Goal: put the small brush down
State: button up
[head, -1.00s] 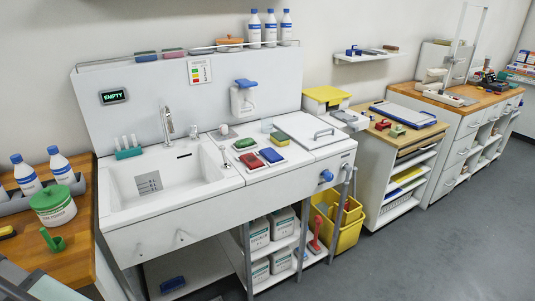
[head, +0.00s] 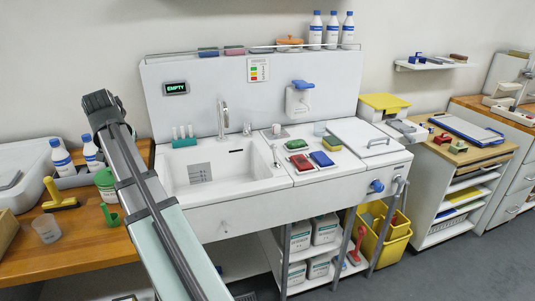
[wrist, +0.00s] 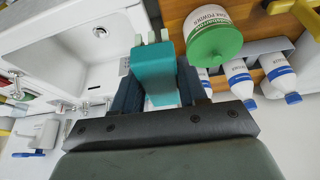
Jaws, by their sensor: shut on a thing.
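The small brush shows in the wrist view as a teal block (wrist: 153,62) with pale stubby tips at its far end. My gripper (wrist: 158,78) is shut on it, one dark finger on each side. The brush is held over the area between the white sink (wrist: 62,58) and the wooden counter (wrist: 180,12). I cannot tell how high it is above the surfaces.
A green-lidded tub (wrist: 215,42) and white bottles (wrist: 240,80) stand close to the right of the brush in the wrist view. A teal rack (head: 184,142) stands behind the sink basin. A yellow brush (head: 60,198) and a clear cup (head: 46,228) are on the left counter.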

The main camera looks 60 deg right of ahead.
jog(key=s+d+r+m+g, duration=0.15)
jog(key=s+d, duration=0.25)
jog(key=d, duration=0.5)
jog(key=s+d+r+m, duration=0.2)
jog(key=s+d+m, duration=0.15)
jog(key=d, duration=0.65)
jog(key=m+g, duration=0.5)
jog(key=m, duration=0.7)
send_over(345, 158)
jog(key=w, duration=0.1)
notch_tip(345, 158, down, 10)
jog(key=shift+a+f, duration=0.2)
jog(key=shift+f, duration=2.2)
jog(key=shift+a+f, duration=0.2)
jog(key=shift+f, duration=2.15)
jog(key=shift+f, duration=0.2)
jog(key=o, duration=1)
jog(key=v, duration=1.2)
jog(key=shift+s+d+r, duration=0.1)
jog(key=shift+d+r, duration=0.1)
jog(key=shift+r, duration=0.1)
